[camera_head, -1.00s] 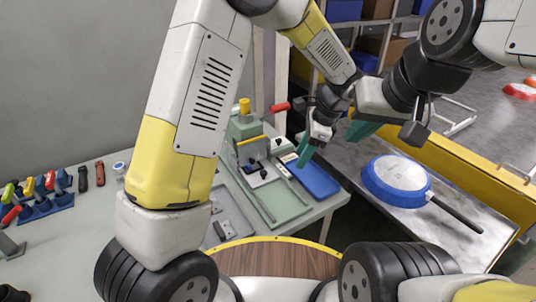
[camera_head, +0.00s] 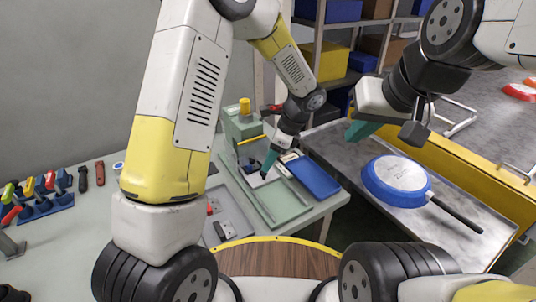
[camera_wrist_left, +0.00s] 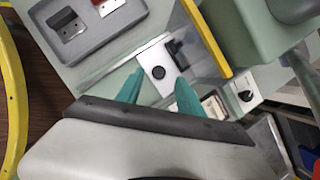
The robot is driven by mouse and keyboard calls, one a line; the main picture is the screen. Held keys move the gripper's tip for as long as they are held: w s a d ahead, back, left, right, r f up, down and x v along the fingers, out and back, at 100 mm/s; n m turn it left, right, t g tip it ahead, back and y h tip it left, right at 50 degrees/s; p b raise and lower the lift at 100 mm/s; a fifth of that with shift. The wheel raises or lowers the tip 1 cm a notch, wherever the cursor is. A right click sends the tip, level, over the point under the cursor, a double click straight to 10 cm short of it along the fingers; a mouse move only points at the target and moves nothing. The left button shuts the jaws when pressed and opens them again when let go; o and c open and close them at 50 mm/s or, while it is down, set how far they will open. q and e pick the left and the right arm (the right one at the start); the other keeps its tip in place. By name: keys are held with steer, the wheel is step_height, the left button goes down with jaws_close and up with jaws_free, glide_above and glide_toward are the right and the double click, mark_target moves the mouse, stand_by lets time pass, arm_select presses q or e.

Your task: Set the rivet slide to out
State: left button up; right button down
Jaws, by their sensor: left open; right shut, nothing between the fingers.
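The green riveting fixture (camera_head: 240,127) stands on the bench's right part, with a yellow knob on top. A white slide plate with a black knob (camera_wrist_left: 158,72) lies at its front, and the plate also shows in the head view (camera_head: 256,181). I cannot tell its set position or read any label. My left gripper (camera_head: 268,168) is open over this plate; its teal fingers stand on either side of the black knob in the left wrist view. Contact with the knob is not clear. My right gripper (camera_head: 362,128) is shut and empty, above the metal conveyor.
A blue pan (camera_head: 397,180) lies upside down on the conveyor (camera_head: 340,150). A blue tray (camera_head: 312,177) is right of the fixture. A second white plate with a black knob (camera_wrist_left: 245,95) sits nearby. A yellow guard (camera_wrist_left: 205,35) stands close by the left fingers.

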arm_select(q)
steer(key=shift+x, duration=2.25)
steer(key=shift+s+d, duration=0.15)
steer(key=shift+d, duration=0.05)
steer(key=shift+c, duration=0.4)
jaws_close()
